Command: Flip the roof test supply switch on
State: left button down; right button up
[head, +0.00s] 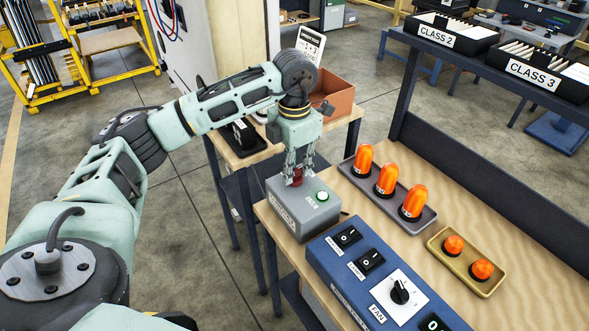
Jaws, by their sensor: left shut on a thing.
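A grey supply box (287,212) sits at the left end of the wooden bench. A small red switch (297,177) stands on its top, mostly hidden by my fingers. A round lamp (322,196) beside it looks lit, pale green-white. My left gripper (298,170) points down over the box and is shut on the red switch. Which way the switch is set cannot be told. The lettering on the box is too small to read. My right gripper is not in view.
A blue panel (336,263) with black rocker switches and a FAN knob (400,291) stands close in front of the box. A grey tray (423,222) of orange beacons and a tan tray (447,270) of smaller ones lie to the right. An orange bin (338,98) stands behind my arm.

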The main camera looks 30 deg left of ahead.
aim_at(294, 171)
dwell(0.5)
pick_arm(q)
jog(key=c, duration=1.8)
grip_release()
jog(key=shift+r, duration=0.1)
notch_tip(294, 171, up, 12)
jog(key=shift+f, duration=0.1)
jog(key=shift+s, duration=0.1)
